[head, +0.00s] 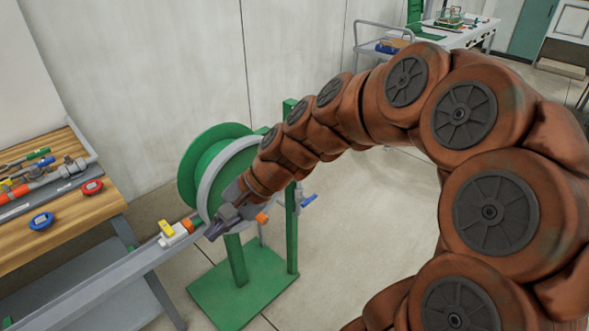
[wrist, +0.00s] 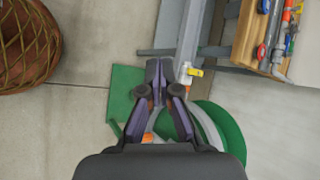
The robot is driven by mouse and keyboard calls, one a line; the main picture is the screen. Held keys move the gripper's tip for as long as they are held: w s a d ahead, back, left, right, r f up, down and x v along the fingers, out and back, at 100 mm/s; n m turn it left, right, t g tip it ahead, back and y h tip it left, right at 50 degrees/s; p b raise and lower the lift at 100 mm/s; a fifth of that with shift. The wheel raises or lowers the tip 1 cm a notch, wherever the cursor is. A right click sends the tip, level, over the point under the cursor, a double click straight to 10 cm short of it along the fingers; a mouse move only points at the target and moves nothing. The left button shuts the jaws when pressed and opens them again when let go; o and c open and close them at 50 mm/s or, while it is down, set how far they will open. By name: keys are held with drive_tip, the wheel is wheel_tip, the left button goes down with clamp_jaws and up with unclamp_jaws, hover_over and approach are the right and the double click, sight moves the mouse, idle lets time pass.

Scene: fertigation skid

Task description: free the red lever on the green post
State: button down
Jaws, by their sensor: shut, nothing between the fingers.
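A green post (head: 292,245) rises from a green base plate (head: 245,285) beside a green reel (head: 205,160). No red lever shows clearly on the post; my arm covers part of this area. A blue lever (head: 308,201) sticks out at the post's right side. A small orange piece (head: 262,217) shows just below my arm; I cannot tell what it belongs to. My gripper (head: 214,232) is shut and empty, in front of the reel and left of the post. In the wrist view its fingertips (wrist: 159,68) meet above the base plate (wrist: 122,90).
A grey rail (head: 100,280) with a yellow-tagged valve (head: 168,229) runs just left of my gripper. A wooden bench (head: 60,225) with tools stands at the left.

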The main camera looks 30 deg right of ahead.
drive_tip(key=w+d+f+m+t+b, duration=0.3)
drive_tip(key=w+d+m+t, duration=0.1)
drive_tip(key=w+d+m, duration=0.3)
drive_tip(key=w+d+f+m+t+b, duration=0.25)
drive_tip(key=w+d+m, duration=0.25)
drive_tip(key=w+d, duration=0.3)
drive_tip(key=d+f+m+t+h+b, duration=0.1)
drive_tip(key=d+m, duration=0.4)
drive_tip(key=d, duration=0.5)
drive_tip(key=d+f+m+t+h+b, duration=0.1)
drive_tip(key=d+f+m+t+h, duration=0.2)
drive_tip(key=d, duration=0.8)
wheel_tip(320, 180, down, 3)
drive_tip(key=m, duration=0.2)
drive_tip(key=shift+w+m+h+b, duration=0.25)
drive_tip(key=shift+m+h+b, duration=0.05)
drive_tip(key=shift+b, duration=0.1)
drive_tip(key=shift+w+f+t, duration=0.1)
drive_tip(key=shift+t, duration=0.15)
drive_tip(key=x, duration=1)
drive_tip(key=shift+r, duration=2)
